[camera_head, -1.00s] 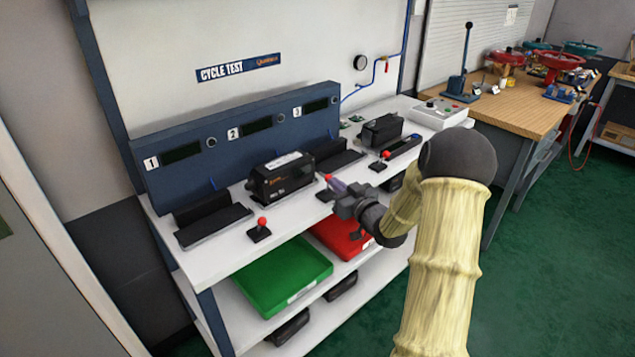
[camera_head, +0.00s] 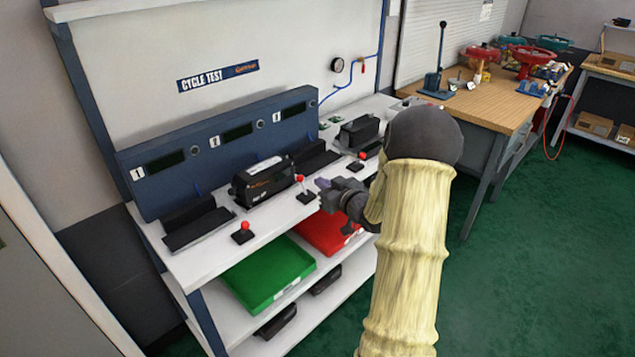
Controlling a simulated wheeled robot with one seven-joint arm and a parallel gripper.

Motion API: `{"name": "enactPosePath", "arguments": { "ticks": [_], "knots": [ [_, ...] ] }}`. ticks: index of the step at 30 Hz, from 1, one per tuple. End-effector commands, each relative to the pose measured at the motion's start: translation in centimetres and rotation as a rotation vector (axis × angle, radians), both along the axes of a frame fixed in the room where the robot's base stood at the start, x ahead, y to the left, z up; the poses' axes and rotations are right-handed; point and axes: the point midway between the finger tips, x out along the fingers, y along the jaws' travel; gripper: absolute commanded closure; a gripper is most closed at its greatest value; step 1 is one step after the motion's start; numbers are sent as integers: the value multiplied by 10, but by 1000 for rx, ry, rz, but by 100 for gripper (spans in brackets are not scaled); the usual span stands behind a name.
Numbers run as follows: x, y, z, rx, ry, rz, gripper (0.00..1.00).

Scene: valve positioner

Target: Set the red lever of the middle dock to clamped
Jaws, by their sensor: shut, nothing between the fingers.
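The middle dock, under the number 2 on the blue back panel (camera_head: 237,133), holds a black positioner (camera_head: 263,182). Its red lever (camera_head: 300,178) stands on a small black base (camera_head: 307,196) just right of the positioner. The lever is near upright, its knob leaning slightly left toward the positioner. My gripper (camera_head: 322,184) is shut and empty, just right of the lever, with a small gap visible between them. Its fingers are small in this view.
The left dock's red lever (camera_head: 245,226) and empty black cradle (camera_head: 196,226) are to the left. The right dock's lever (camera_head: 362,156) is behind my gripper, near another black positioner (camera_head: 358,132). Green (camera_head: 265,275) and red bins sit on the shelf below.

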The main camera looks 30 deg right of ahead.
Motion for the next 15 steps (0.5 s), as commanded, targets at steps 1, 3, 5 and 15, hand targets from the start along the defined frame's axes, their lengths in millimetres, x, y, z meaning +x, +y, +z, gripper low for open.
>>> {"name": "enactPosePath", "arguments": {
  "ticks": [1, 3, 5, 15],
  "knots": [
    [-9, -1, 7, -2, -2, -2, 100],
    [-21, -1, 14, -2, -1, -1, 100],
    [-31, -2, 20, -3, -1, 1, 100],
    [-75, -5, 48, -1, -1, 3, 100]
  ]
}}
